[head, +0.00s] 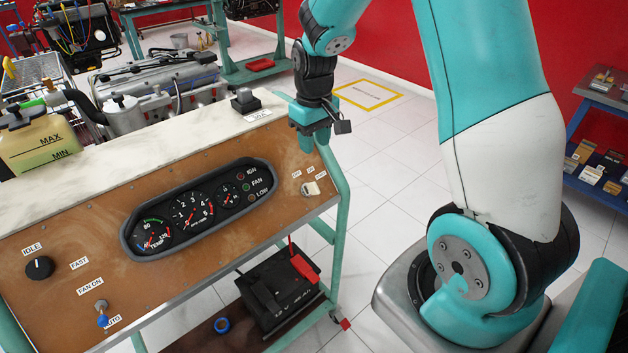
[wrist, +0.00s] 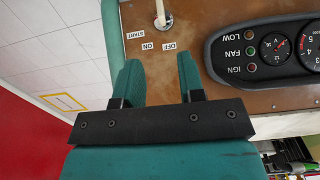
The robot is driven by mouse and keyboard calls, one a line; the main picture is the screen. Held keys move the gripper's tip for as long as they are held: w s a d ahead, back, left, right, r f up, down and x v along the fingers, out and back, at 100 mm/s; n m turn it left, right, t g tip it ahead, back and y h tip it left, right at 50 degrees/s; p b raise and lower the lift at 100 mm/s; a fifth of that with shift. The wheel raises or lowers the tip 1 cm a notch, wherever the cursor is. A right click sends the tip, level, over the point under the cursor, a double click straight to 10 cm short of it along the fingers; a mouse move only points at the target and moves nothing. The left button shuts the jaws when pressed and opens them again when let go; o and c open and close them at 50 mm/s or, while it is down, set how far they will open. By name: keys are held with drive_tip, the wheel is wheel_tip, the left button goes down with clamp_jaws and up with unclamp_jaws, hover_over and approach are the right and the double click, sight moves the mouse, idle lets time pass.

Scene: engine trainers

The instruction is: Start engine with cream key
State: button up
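The cream key (head: 311,188) sits in the ignition switch at the right end of the brown panel (head: 215,258), near small OFF, ON and START labels. In the wrist view the cream key (wrist: 160,14) stands at the top edge, partly cut off. My gripper (head: 309,143) is teal and hangs above the panel's top right corner, apart from the key. In the wrist view my gripper (wrist: 158,64) has its two fingers spread with nothing between them, and the OFF and ON labels show just beyond the tips.
The gauge cluster (head: 198,210) stands out left of the key. A black knob (head: 39,267) and a fan toggle (head: 102,313) are further left. A black box (head: 245,101) stands on the top ledge beside my gripper. A battery (head: 283,292) sits on the lower shelf.

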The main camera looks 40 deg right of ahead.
sight(314, 183)
wheel_tip(314, 183, down, 13)
drive_tip(key=shift+r+p, duration=0.1)
drive_tip(key=shift+p, duration=0.75)
clamp_jaws()
